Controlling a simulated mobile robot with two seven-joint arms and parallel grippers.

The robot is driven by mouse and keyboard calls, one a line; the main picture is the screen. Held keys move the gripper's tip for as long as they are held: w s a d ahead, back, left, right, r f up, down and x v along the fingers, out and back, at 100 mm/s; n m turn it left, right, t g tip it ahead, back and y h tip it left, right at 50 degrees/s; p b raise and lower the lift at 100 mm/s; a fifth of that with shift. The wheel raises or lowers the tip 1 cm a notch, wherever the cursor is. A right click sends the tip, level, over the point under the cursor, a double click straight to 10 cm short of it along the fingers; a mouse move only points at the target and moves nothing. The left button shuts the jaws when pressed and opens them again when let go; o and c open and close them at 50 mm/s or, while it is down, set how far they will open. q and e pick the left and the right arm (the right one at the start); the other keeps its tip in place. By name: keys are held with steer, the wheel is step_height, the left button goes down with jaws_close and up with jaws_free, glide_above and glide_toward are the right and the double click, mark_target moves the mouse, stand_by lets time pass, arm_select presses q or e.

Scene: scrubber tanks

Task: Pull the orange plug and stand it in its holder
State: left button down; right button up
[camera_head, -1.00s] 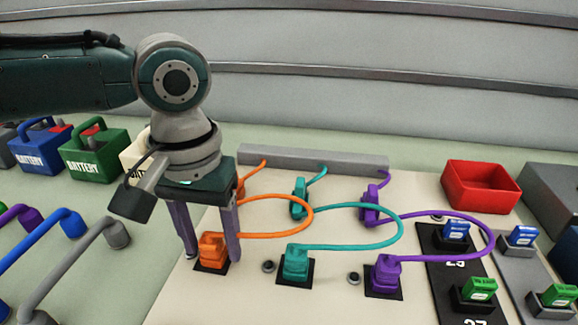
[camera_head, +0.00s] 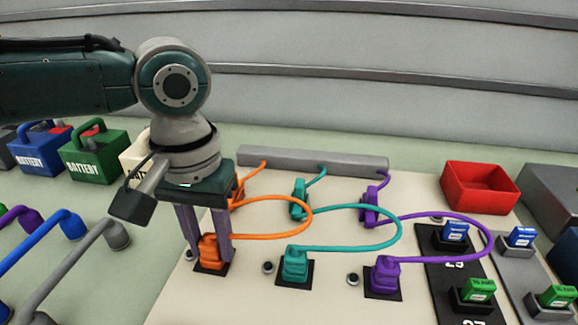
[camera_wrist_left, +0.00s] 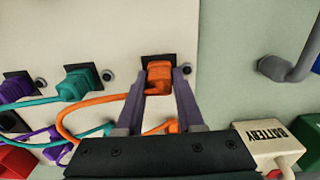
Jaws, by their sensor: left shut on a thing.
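The orange plug (camera_head: 211,251) sits upright on its black square socket plate (camera_head: 203,268) at the front left of the pale board. My left gripper (camera_head: 208,256) points down and is shut on this plug, a finger on each side. In the left wrist view the plug (camera_wrist_left: 159,76) shows between the fingertips (camera_wrist_left: 158,80), still on its black plate (camera_wrist_left: 153,58). An orange cable (camera_head: 290,205) loops from it back toward an orange piece half hidden behind my gripper. I cannot make out the holder for certain. My right gripper is not in view.
A teal plug (camera_head: 295,265) and a purple plug (camera_head: 384,274) stand to the right, with looping cables. A grey bar (camera_head: 315,160) runs behind. A red bin (camera_head: 480,187) is at back right. Batteries (camera_head: 95,155) and hoses (camera_head: 70,260) are at left.

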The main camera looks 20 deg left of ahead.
mark_target(209, 240)
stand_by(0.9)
arm_select(q)
jaws_free()
stand_by(0.4)
steer(key=shift+r, duration=0.1)
step_height(209, 240, up, 10)
steer(key=shift+f+p, duration=0.1)
steer(key=shift+p, duration=0.95)
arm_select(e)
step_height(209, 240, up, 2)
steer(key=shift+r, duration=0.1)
